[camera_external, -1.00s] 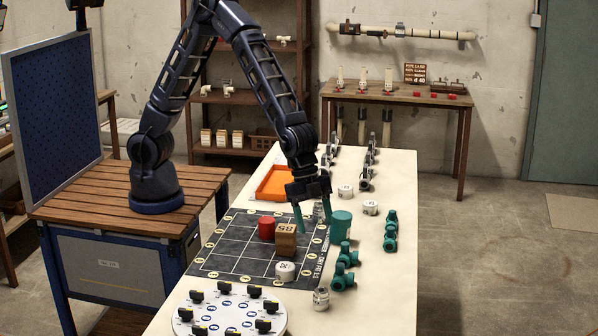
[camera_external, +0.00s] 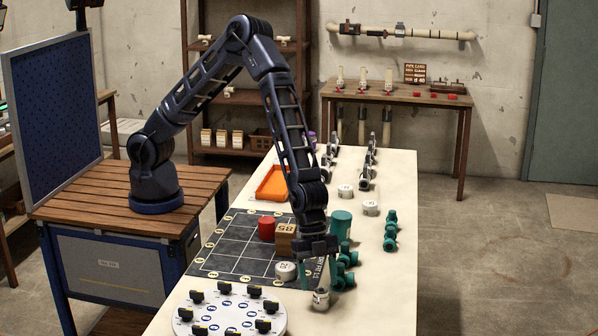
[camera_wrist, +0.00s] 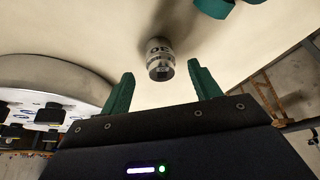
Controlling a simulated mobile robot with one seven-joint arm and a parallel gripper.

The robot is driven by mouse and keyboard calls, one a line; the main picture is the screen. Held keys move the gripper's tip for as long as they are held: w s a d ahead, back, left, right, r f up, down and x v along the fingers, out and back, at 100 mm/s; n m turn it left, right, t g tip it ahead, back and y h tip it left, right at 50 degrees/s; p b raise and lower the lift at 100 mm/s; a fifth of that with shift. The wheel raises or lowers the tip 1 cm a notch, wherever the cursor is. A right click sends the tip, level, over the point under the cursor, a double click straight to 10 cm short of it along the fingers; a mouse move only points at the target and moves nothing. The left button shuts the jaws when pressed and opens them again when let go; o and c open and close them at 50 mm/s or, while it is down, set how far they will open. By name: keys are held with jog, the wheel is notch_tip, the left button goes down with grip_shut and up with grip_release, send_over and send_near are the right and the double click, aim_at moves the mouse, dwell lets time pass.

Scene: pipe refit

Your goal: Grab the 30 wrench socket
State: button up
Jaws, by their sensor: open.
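The 30 wrench socket (camera_external: 321,302) is a small metallic grey cylinder standing near the front of the white table, right of the round dial plate. In the wrist view the socket (camera_wrist: 160,60) bears a dark marking that reads like 30 and has a dark square hole. No contact shows.
A round dial plate (camera_external: 226,318) with black knobs lies to the left. A white numbered cylinder (camera_external: 286,271), a wooden block (camera_external: 284,240) and a red cylinder (camera_external: 267,228) stand on the dark grid mat (camera_external: 222,262).

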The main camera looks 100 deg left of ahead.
aim_at(320, 288)
jog(key=shift+x, duration=2.65)
jog(key=c, duration=1.2)
